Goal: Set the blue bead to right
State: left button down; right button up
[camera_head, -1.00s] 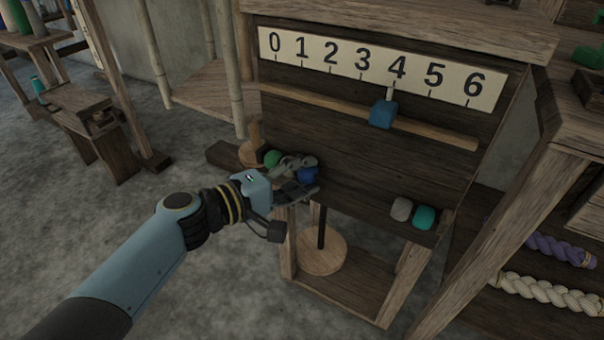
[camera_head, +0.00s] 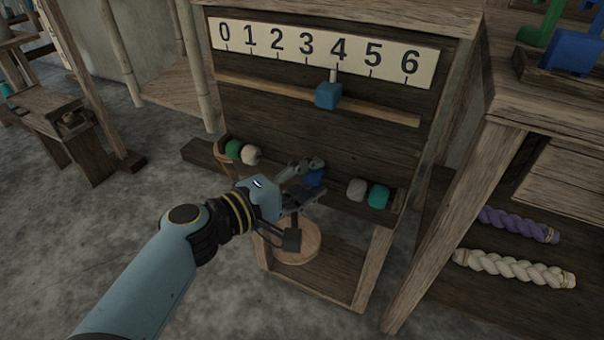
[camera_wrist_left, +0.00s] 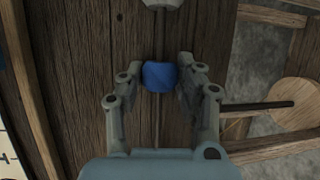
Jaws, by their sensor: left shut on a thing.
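The blue bead (camera_head: 315,177) is on the lower part of the loom's front board, right of the middle. It also shows in the left wrist view (camera_wrist_left: 160,76) on a thin rod between my fingertips. My left gripper (camera_head: 308,180) is shut on it, and its fingers hide part of it in the head view. A grey bead (camera_head: 356,189) and a teal bead (camera_head: 378,196) sit to its right. A green bead (camera_head: 233,149) and a cream bead (camera_head: 251,155) sit at the left end. My right gripper is not in view.
Above is a number strip (camera_head: 325,52) marked 0 to 6, with a blue slider (camera_head: 328,95) on a wooden rail (camera_head: 270,87) at about 4. A round wooden disc (camera_head: 297,247) is below the board. A shelf with braided yarn (camera_head: 514,268) stands to the right.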

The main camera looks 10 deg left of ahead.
pick_arm(q)
jog(key=c, duration=0.9)
grip_release()
jog(key=shift+o, duration=0.2)
jog(key=v, duration=1.2)
